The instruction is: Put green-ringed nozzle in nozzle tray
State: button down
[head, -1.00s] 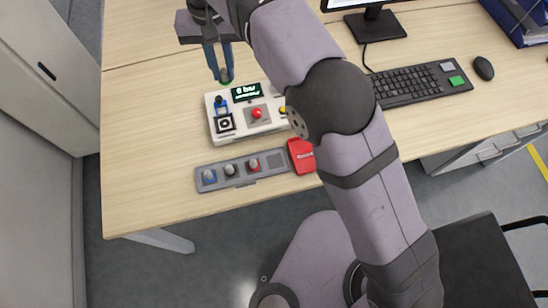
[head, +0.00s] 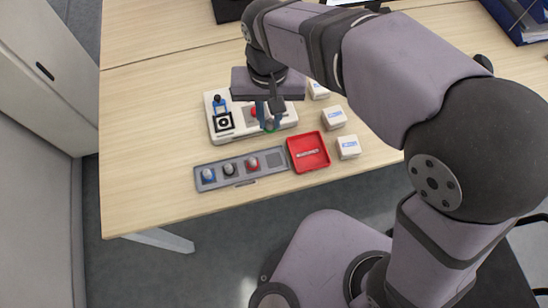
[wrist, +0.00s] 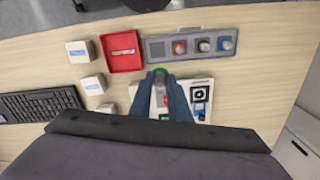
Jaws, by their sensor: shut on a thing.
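My gripper (head: 269,121) is shut on the green-ringed nozzle (head: 270,128), of which mostly the green ring shows. In the wrist view the green ring (wrist: 162,73) shows between the fingertips (wrist: 164,77). It hangs over the front right part of the white device, short of the tray. The grey nozzle tray (head: 240,184) lies in front of the device. It holds a blue-ringed, a dark-ringed and a red-ringed nozzle. Its right-end place (head: 274,160) is empty; in the wrist view this place (wrist: 157,49) is at the left end.
The white device (head: 218,138) with a red button stands behind the tray. A red tray (head: 325,168) with a label lies right of the nozzle tray. Several small white boxes (head: 348,147) stand further right. A keyboard (wrist: 38,104) is at the left in the wrist view.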

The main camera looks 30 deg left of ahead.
jog(key=shift+n, duration=0.6)
jog(key=shift+s+d+f+p, duration=0.15)
jog(key=shift+d+f, duration=0.15)
jog(key=shift+f, duration=2.2)
jog(key=shift+s+d+f+p, duration=0.1)
jog(key=shift+s+d+f, duration=0.15)
jog(key=shift+f, duration=2.3)
jog(key=shift+s+d+f+p, duration=0.15)
jog(key=shift+d+f, duration=0.15)
jog(key=shift+f, duration=2.2)
jog(key=shift+f, duration=0.15)
jog(key=c, duration=1.7)
grip_release()
jog(key=shift+o, duration=0.2)
notch_tip(320, 180, up, 12)
